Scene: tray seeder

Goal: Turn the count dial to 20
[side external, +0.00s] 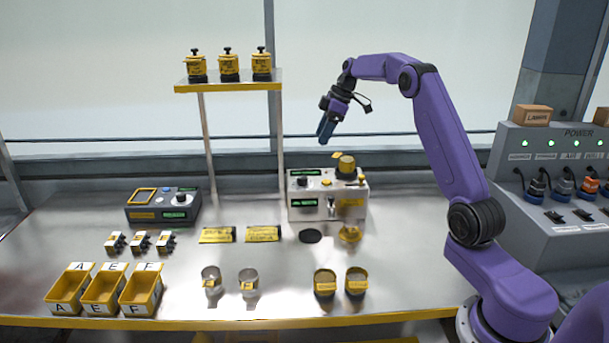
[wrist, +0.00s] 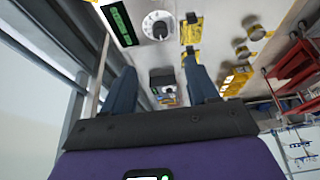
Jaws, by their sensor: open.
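A pale seeder box (side external: 330,207) stands at the back middle of the bench, with a black knob (side external: 303,182) on its top left and green displays. In the wrist view a round dial with a dark knob and tick marks (wrist: 158,26) sits on a pale panel beside a green display (wrist: 122,22). The number it points to is too small to read. My gripper (side external: 326,132) is above the box, fingers pointing down, touching nothing. In the wrist view my gripper (wrist: 161,84) is open and empty, with the dial beyond the fingertips, toward the top.
A yellow-topped hopper (side external: 345,165) rises on the box's right. A dark control unit (side external: 162,207) with another knob stands to the left. A shelf (side external: 228,87) with several yellow jars is at upper left. Bins, cups and yellow plates cover the front bench. A power panel (side external: 545,170) stands right.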

